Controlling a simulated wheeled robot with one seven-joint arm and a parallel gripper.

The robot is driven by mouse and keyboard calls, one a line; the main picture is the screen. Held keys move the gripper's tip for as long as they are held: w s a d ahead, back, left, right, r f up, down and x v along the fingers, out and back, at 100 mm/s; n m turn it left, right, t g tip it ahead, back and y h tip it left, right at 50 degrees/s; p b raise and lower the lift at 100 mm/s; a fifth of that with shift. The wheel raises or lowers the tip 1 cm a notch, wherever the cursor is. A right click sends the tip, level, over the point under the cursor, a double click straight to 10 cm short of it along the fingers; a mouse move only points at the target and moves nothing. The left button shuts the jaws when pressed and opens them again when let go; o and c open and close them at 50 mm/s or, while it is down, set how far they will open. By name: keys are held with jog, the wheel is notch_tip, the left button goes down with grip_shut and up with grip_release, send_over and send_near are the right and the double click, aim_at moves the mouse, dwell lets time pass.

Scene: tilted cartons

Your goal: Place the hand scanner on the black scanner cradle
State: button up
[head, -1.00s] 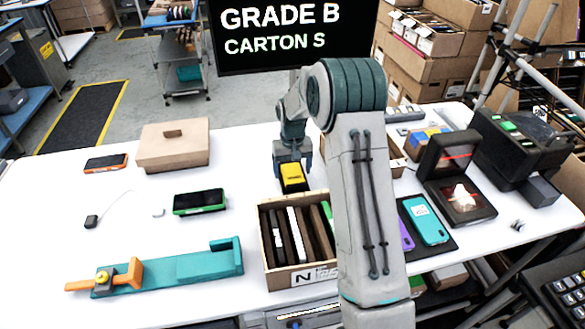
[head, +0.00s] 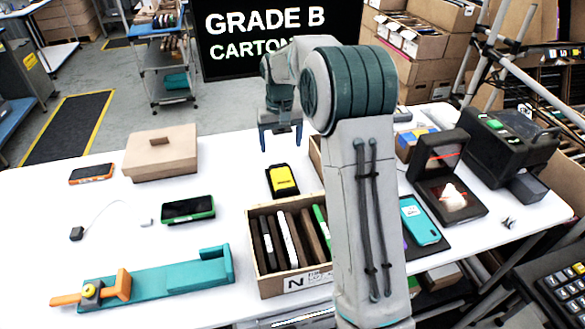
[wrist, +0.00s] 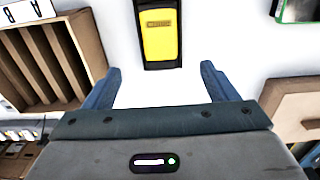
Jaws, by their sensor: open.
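The yellow hand scanner (head: 283,180) lies flat on the table behind the wooden carton. A black border, which looks like the scanner cradle (head: 272,193), shows around it. In the wrist view the scanner (wrist: 159,35) lies inside this black border (wrist: 160,65), lined up with it. How deep it sits cannot be told. My gripper (head: 281,142) is open and empty, above and apart from the scanner. In the wrist view its two blue fingers (wrist: 160,75) stand wide apart, with the scanner beyond the gap between them.
The carton (head: 262,270) with upright dark slabs stands in front of the scanner. A green-edged phone (head: 188,210) and a lidded cardboard box (head: 160,155) lie to the left. A teal fixture (head: 180,280) is at front left. A black open box (head: 450,190) stands right.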

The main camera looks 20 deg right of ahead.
jog(key=s+r+t, duration=0.1)
jog(key=s+r, duration=0.3)
jog(key=s, duration=0.4)
jog(key=s+r+t, duration=0.1)
jog(key=s+r, duration=0.3)
jog(key=s, duration=0.3)
jog(key=s+f+t, duration=0.1)
jog(key=s+f, duration=0.1)
jog(key=s, duration=1.6)
jog(key=shift+f, duration=0.2)
jog(key=shift+c, duration=0.3)
